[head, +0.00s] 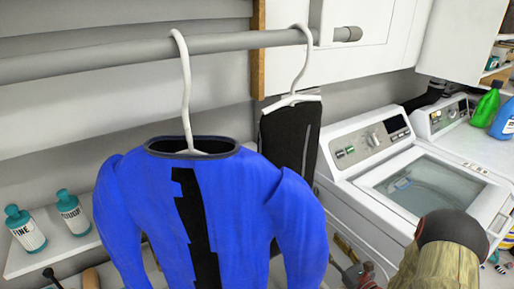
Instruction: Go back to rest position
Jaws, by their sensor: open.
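My gripper does not show clearly in the head view. A blue shirt with a jagged black stripe (258,208) hangs from a white hanger (185,90) on the grey rail (130,56). A dark garment (287,138) hangs on a second white hanger (304,62) to its right, partly behind the shirt. Both hangers are hooked over the rail, with no gripper seen touching them. A dark rounded part with a tan body stands in the lower right foreground; I cannot tell what it is.
A white washing machine (352,192) stands at the right, with a green bottle (487,102) and a blue bottle (503,122) beyond. Two teal-capped bottles stand on a white shelf (62,249) at the left. Tools lie low behind the shirt. White cabinets (372,45) hang above.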

